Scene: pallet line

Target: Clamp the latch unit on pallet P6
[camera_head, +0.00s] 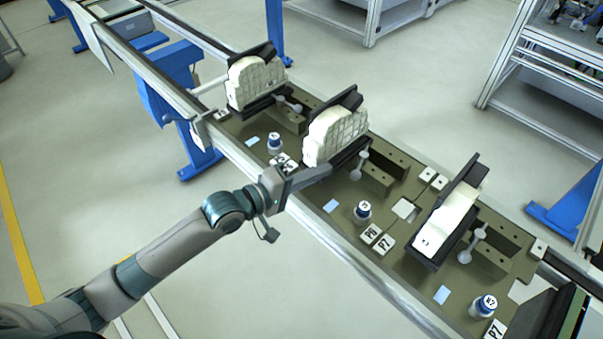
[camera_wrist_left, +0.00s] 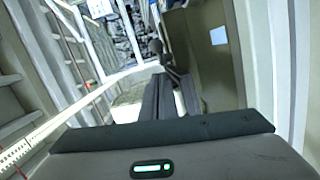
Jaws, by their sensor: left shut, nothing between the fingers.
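Several white latch units in black holders stand on the olive line plate (camera_head: 340,205): a far one (camera_head: 255,82), a middle one (camera_head: 335,135) and a near one (camera_head: 443,222). Each has a grey ball-ended lever beside it; the middle lever (camera_head: 362,157) stands up. One tag (camera_head: 370,232) reads P6 or P8, too small to be sure. My left gripper (camera_head: 325,173) is shut and empty, low in front of the middle unit; I cannot tell if it touches. My right gripper is out of view.
White-and-blue bottles (camera_head: 363,210) and small tags sit along the plate's near side. A metal rail (camera_head: 370,278) edges the line. A black panel (camera_head: 545,318) stands at the lower right.

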